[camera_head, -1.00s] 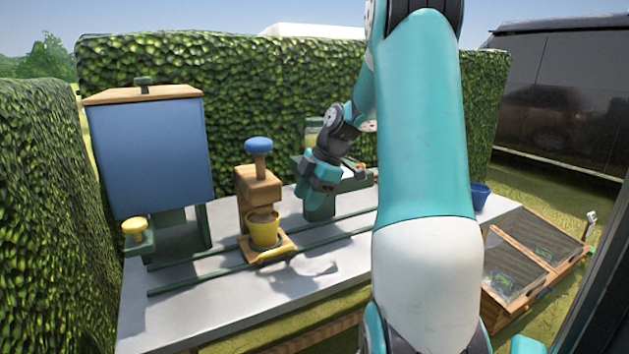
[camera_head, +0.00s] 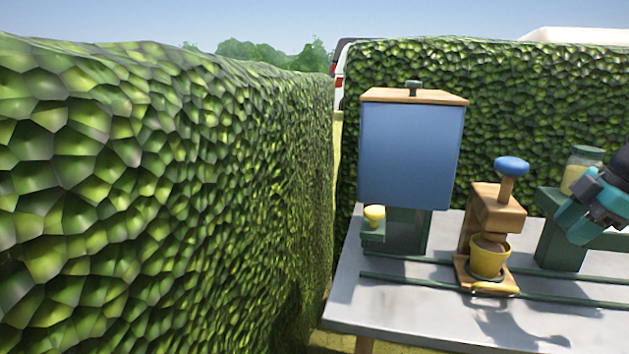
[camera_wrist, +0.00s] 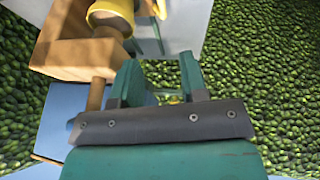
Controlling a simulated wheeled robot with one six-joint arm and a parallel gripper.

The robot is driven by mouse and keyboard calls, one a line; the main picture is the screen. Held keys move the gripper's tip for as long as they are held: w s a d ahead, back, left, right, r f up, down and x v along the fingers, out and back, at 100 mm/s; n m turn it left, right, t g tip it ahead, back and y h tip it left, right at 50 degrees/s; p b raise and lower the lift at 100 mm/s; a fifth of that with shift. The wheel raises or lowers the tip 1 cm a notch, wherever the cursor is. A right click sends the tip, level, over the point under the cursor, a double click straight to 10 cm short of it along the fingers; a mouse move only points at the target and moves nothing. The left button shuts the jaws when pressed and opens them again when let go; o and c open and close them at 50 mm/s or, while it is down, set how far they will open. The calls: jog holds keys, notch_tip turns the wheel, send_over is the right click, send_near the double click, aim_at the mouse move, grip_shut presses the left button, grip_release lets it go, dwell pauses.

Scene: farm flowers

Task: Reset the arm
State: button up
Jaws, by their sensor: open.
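My gripper (camera_head: 585,215) is at the right edge of the head view, above the table and to the right of the wooden press. In the wrist view my gripper (camera_wrist: 160,82) shows two teal fingers standing apart with nothing held between them. Most of my arm is outside the head view.
A grey table (camera_head: 385,305) carries a blue box (camera_head: 411,155) with a wooden lid, a wooden press (camera_head: 497,212) with a blue knob, and a yellow pot (camera_head: 489,260) under it. A jar (camera_head: 574,172) stands behind my gripper. A hedge (camera_head: 180,200) fills the left.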

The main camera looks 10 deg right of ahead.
jog(key=a+r+m+g+y+p, duration=0.1)
jog(key=a+r+p, duration=0.15)
jog(key=a, duration=1.05)
jog(key=a+r+m+g+p, duration=0.1)
jog(key=a+r+m, duration=0.15)
jog(key=a, duration=1.05)
jog(key=s+a+r+m+g+p, duration=0.1)
jog(key=s+a+m+p, duration=0.1)
jog(key=s+a, duration=1.2)
jog(key=shift+s+a+r+m+g+p, duration=0.2)
jog(key=shift+s+m+g+p, duration=0.15)
jog(key=shift+p, duration=0.3)
jog(key=shift+w, duration=0.1)
